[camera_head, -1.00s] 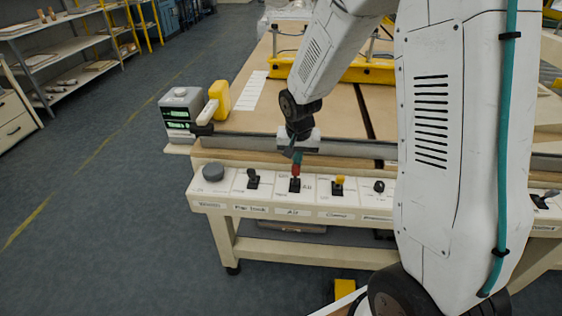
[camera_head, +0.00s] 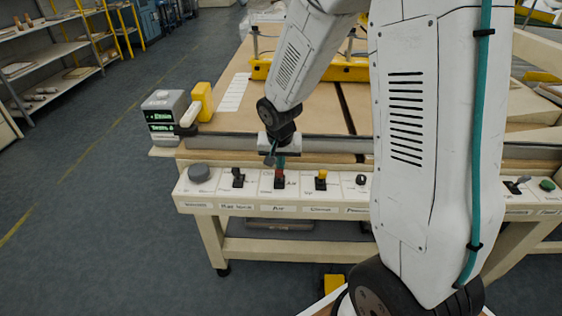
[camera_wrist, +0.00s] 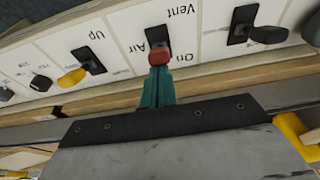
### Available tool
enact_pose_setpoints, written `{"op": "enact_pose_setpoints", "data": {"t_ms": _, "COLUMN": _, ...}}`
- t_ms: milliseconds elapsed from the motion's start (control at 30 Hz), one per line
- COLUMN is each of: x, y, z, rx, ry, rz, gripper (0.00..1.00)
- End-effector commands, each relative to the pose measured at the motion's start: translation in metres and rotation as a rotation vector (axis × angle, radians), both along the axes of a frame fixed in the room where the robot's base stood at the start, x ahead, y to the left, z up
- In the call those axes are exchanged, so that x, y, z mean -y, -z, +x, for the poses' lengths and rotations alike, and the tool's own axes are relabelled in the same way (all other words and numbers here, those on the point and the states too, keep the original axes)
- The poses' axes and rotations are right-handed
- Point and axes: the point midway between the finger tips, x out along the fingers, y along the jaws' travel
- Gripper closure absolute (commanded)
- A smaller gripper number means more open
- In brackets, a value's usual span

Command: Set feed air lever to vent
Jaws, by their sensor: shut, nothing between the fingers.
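The feed air lever is a black lever with a red tip (camera_head: 280,173) on the panel above the "Air" label. It also shows in the wrist view (camera_wrist: 160,56), its red tip on the side of the "On" mark, with "Vent" marked at the slot's other end. My gripper (camera_head: 282,161) hangs directly over the lever. Its teal fingers (camera_wrist: 158,75) are shut with nothing between them. The fingertips are at the red tip and seem to meet it; I cannot tell if they press on it.
The white control panel (camera_head: 228,204) carries a grey knob (camera_head: 199,173), a black lever (camera_head: 238,178) at left and a yellow-tipped lever (camera_head: 321,176) close at right. A display box with a yellow-and-white handle stands at the table's left corner. Floor at left is clear.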

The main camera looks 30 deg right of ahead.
Motion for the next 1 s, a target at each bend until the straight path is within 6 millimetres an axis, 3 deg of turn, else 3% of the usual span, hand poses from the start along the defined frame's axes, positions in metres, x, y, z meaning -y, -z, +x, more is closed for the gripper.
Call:
{"op": "enact_pose_setpoints", "data": {"t_ms": 33, "x": -0.004, "y": 0.005, "z": -0.009, "rx": -0.024, "ry": 0.0, "rz": 0.002, "gripper": 1.0}}
{"op": "enact_pose_setpoints", "data": {"t_ms": 533, "x": -0.008, "y": 0.002, "z": -0.01, "rx": -0.025, "ry": -0.002, "rz": 0.004, "gripper": 1.0}}
{"op": "enact_pose_setpoints", "data": {"t_ms": 1000, "x": -0.021, "y": -0.062, "z": -0.034, "rx": -0.006, "ry": 0.012, "rz": 0.002, "gripper": 1.0}}
